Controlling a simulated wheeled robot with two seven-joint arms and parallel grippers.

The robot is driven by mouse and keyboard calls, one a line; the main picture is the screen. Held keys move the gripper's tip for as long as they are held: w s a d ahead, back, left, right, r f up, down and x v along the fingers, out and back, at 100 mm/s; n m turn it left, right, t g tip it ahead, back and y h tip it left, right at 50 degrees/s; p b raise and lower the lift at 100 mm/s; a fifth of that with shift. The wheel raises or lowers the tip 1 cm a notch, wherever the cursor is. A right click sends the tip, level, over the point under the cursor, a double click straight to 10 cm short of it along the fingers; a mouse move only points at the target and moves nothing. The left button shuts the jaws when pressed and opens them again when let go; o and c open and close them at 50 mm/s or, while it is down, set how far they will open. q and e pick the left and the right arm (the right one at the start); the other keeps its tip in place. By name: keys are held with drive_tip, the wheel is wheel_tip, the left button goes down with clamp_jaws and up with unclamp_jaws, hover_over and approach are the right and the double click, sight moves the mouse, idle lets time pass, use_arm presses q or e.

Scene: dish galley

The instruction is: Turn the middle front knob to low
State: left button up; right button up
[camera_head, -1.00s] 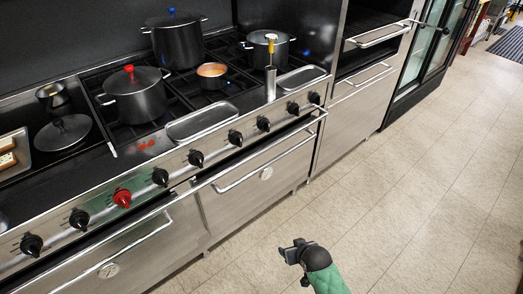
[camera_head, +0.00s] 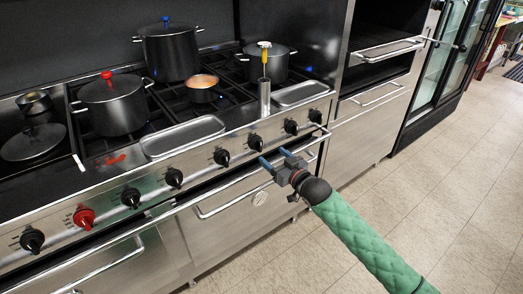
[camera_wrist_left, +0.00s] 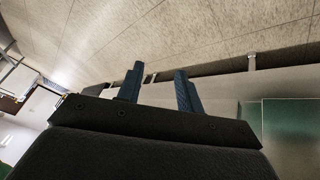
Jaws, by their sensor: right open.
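A row of several black knobs and one red knob (camera_head: 84,217) runs along the stove's steel front panel. Black knobs near the row's middle are one (camera_head: 174,177), another (camera_head: 221,156) and a third (camera_head: 255,142); I cannot tell which one is the middle front knob, and their settings are too small to read. My right gripper (camera_head: 275,157) is open and empty, its blue fingers pointing at the panel just below and right of the third knob, apparently apart from it. My left gripper (camera_wrist_left: 160,75) shows in the left wrist view with its fingers apart and nothing between them.
An oven handle (camera_head: 232,200) runs below the knobs, close to my right gripper. A pot with a red-knobbed lid (camera_head: 112,105), a blue-knobbed pot (camera_head: 169,55), a small copper-coloured pan (camera_head: 202,90) and a steel tray (camera_head: 183,136) sit on the stove. The floor (camera_head: 450,190) at right is clear.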

sight(260, 147)
use_arm(q)
drive_tip(key=shift+s+a+r+p, duration=0.15)
drive_tip(key=shift+r+p, duration=0.1)
drive_tip(key=shift+r, duration=0.7)
drive_tip(key=shift+s+a+r+p, duration=0.1)
drive_tip(key=shift+r+p, duration=0.1)
drive_tip(key=shift+r, duration=0.75)
use_arm(e)
drive_tip(key=shift+x, duration=3.85)
drive_tip(key=shift+c, duration=0.5)
drive_tip(key=c, duration=0.9)
drive_tip(key=shift+r+n, duration=0.1)
drive_tip(key=shift+n, duration=0.3)
drive_tip(key=n+p, duration=0.1)
drive_tip(key=n, duration=0.2)
drive_tip(key=shift+s+a+p, duration=0.1)
drive_tip(key=shift+p, duration=0.3)
use_arm(q)
wheel_tip(260, 147, up, 8)
drive_tip(key=s+a+g, duration=0.1)
drive_tip(key=shift+s+a+p, duration=0.15)
drive_tip(key=shift+a+p, duration=0.2)
drive_tip(key=shift+a, duration=0.05)
use_arm(e)
drive_tip(key=shift+n, duration=1.4)
use_arm(q)
drive_tip(key=shift+a+y, duration=0.1)
drive_tip(key=shift+y, duration=0.2)
drive_tip(key=shift+s, duration=0.1)
